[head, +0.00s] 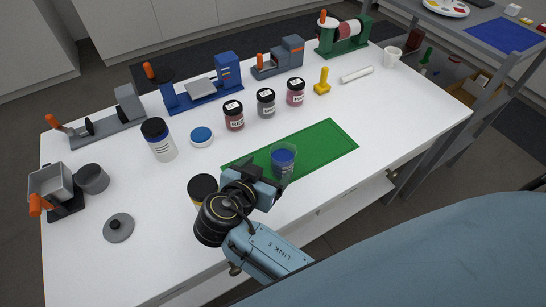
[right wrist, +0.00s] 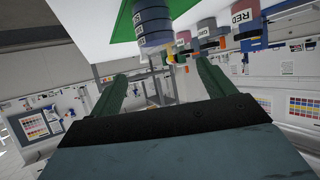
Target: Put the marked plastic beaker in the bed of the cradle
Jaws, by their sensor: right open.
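The marked plastic beaker (head: 283,162) is clear with blue contents and stands upright on the green mat (head: 325,143). It shows in the right wrist view (right wrist: 154,22) at the top, with printed marks on its side. My right gripper (head: 262,182) is just on the near side of the beaker. In the right wrist view its two green fingers (right wrist: 161,85) are wide apart with nothing held; the beaker appears beyond them. I cannot tell for sure which back-row device is the cradle; a green stand (head: 343,42) holds a lying red-and-white cylinder. My left gripper is out of view.
Labelled jars (head: 234,116) stand behind the mat. A yellow-banded, black-lidded jar (head: 202,187) is close to my right gripper. The table's front right is clear.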

